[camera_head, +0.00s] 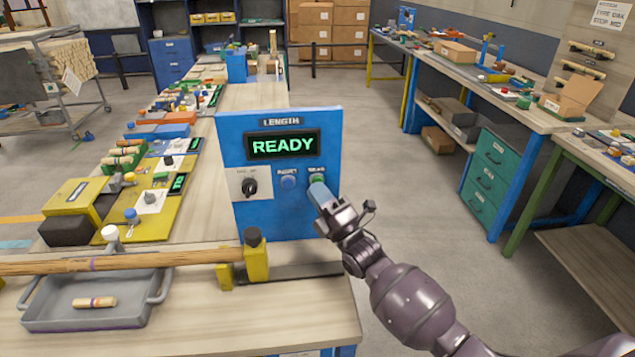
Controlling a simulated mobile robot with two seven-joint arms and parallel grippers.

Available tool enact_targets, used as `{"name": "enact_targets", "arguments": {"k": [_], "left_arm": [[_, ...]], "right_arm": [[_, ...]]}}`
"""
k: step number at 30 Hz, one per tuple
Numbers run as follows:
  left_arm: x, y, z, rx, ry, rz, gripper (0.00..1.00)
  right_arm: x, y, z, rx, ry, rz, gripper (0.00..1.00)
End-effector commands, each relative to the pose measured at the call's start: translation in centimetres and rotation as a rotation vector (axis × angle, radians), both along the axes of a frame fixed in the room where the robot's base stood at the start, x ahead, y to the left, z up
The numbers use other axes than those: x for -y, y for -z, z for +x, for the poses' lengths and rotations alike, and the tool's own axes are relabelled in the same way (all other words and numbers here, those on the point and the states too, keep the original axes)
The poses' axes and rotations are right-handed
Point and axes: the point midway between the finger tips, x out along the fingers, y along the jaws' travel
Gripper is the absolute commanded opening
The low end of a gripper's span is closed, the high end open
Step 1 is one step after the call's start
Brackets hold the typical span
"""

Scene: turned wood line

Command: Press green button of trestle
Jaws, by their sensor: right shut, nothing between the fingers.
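A blue upright panel (232,140) marked LENGTH stands on the wooden bench, with a display (283,145) reading READY in green. Below the display are a black knob (250,186), a blue button (288,182) and a green button (317,179) at the right. My right gripper (322,194) is shut and empty, its tips right at the green button and covering its lower part. I cannot tell whether they touch it. My left gripper is not in view.
A long wooden rod (150,259) lies across the bench front, by a yellow holder with a black top (255,258). A grey tray (85,318) holds a short turned piece (94,302). Clear floor (420,200) lies right of the bench.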

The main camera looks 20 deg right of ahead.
Motion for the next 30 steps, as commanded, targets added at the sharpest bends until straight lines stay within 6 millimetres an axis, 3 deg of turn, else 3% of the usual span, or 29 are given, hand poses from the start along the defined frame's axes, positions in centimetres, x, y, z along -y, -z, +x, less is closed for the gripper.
{"name": "enact_targets", "arguments": {"k": [30], "left_arm": [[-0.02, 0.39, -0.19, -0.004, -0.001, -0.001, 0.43]], "right_arm": [[0.21, -0.02, 0.71, 0.0, 0.0, 0.0, 0.0]]}}
